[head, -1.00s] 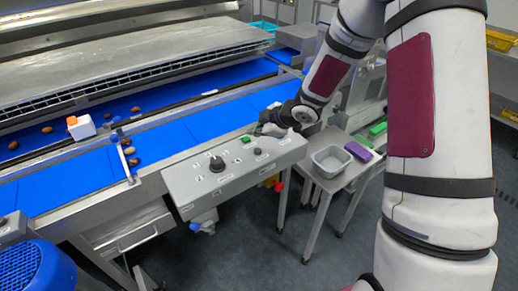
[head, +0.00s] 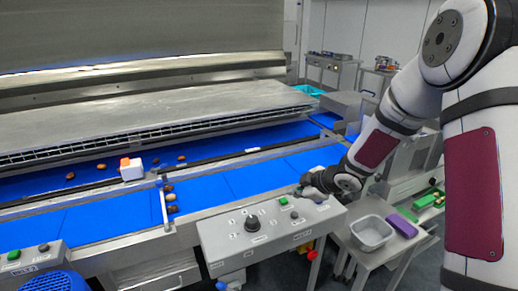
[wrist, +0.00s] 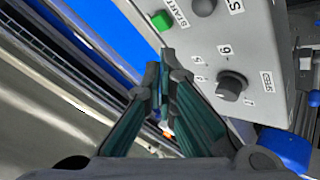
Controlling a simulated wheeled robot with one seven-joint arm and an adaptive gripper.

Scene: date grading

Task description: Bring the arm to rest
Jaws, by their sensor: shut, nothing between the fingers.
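My gripper (head: 312,190) is at the far right edge of the grey control panel (head: 270,238), beside the green button (head: 283,201). In the wrist view my gripper (wrist: 163,62) has its dark green fingers together with nothing between them. The wrist view shows the panel with the green START button (wrist: 161,20) just past the fingertips and the black speed dial (wrist: 231,85) to their right. The fingers look apart from both, though the exact height over the panel is hard to tell. My arm reaches in from the right.
Blue conveyor belts (head: 100,219) run behind the panel, with several brown dates and a white and orange block (head: 131,169). A grey bin (head: 371,232) and a purple block (head: 401,225) stand on a side table at right. A red knob (head: 312,254) sits under the panel.

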